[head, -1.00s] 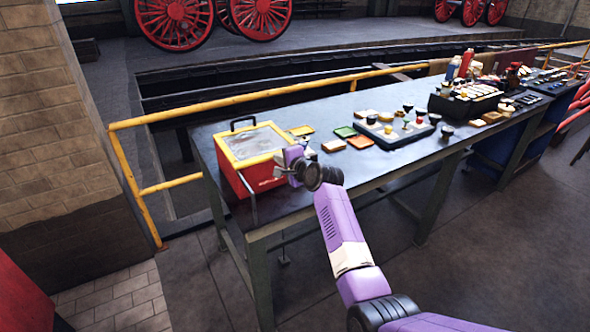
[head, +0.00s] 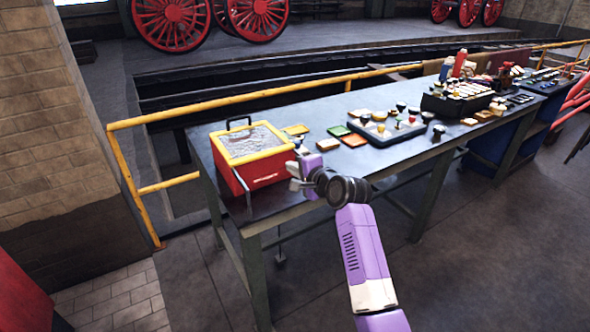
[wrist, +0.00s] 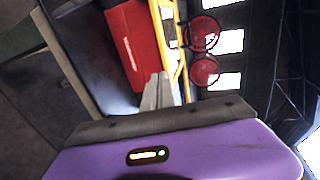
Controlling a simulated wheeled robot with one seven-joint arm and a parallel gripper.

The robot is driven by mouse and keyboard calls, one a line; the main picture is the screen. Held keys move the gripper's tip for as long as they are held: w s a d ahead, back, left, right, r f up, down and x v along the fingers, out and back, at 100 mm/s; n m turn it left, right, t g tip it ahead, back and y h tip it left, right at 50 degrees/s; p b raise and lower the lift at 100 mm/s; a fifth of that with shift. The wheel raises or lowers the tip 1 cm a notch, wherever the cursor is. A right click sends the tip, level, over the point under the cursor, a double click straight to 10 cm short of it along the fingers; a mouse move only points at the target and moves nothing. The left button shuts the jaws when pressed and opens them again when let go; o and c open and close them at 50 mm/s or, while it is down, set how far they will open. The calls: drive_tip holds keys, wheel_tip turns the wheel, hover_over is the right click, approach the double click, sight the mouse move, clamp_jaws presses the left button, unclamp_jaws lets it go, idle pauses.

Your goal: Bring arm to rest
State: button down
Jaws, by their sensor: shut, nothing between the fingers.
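My purple arm reaches up from the lower right in the head view. My gripper (head: 293,177) is over the near edge of the workbench (head: 300,198), just right of the red box with a yellow rim (head: 258,174). Its fingers look closed and empty. In the wrist view my gripper (wrist: 158,92) shows as grey fingers close together, pointing up the picture. The red box (wrist: 132,45) is beyond them there, and they appear apart from it.
Coloured tiles (head: 340,131) and a dark tray of small parts (head: 388,130) lie on the bench. A yellow rail (head: 250,98) runs behind it, along a pit. Red wheels (head: 170,22) stand at the back. The floor (head: 480,240) at the front right is clear.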

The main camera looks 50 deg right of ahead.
drive_tip(key=shift+s+a+r, duration=0.15)
drive_tip(key=shift+s+r, duration=0.05)
drive_tip(key=shift+s, duration=0.35)
